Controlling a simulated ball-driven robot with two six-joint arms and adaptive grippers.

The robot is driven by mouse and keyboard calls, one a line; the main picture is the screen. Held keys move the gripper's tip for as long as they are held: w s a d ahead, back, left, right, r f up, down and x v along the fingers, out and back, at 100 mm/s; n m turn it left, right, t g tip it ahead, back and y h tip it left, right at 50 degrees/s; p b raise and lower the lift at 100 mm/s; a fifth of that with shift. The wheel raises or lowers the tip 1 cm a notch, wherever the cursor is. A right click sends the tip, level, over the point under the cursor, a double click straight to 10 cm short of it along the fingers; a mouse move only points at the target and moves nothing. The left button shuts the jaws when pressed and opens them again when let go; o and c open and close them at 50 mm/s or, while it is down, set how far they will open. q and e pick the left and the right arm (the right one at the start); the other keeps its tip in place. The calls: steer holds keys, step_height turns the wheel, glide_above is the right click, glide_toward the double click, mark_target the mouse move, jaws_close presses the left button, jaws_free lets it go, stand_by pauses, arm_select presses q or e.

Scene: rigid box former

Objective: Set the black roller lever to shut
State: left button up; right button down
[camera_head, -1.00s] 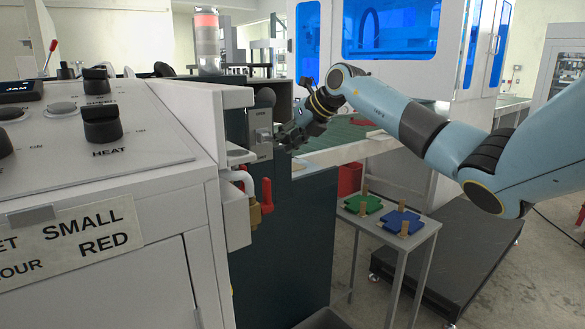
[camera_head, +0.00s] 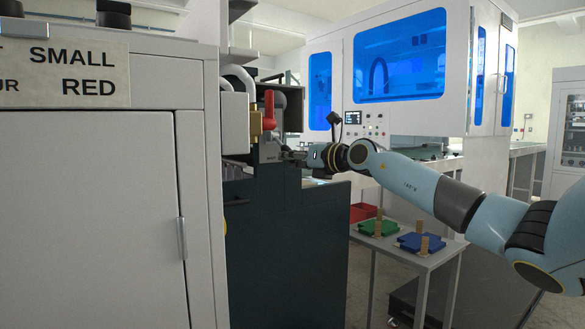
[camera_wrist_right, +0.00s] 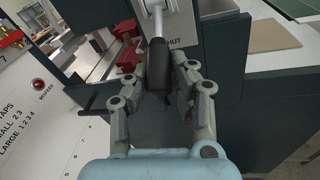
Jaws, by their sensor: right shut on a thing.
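The black roller lever (camera_wrist_right: 157,66) shows in the right wrist view as a dark rounded grip on a pale metal stem. It stands in front of a light plate (camera_wrist_right: 183,32) whose partly hidden label ends in "HUT". My right gripper (camera_wrist_right: 158,84) has a finger on each side of the black grip and is shut on it. In the head view my right gripper (camera_head: 297,155) reaches in from the right to the dark machine beside the white cabinet. The lever itself is hard to make out there. My left gripper is not in view.
A red valve handle (camera_head: 269,109) sits just above and left of the gripper, close to the white cabinet (camera_head: 95,190).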

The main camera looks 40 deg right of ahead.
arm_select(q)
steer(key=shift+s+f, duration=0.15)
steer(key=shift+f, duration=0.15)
arm_select(e)
steer(key=shift+f, duration=0.15)
steer(key=c, duration=1.1)
jaws_free()
step_height(320, 180, up, 10)
steer(key=shift+r, duration=0.1)
steer(key=shift+a, duration=0.15)
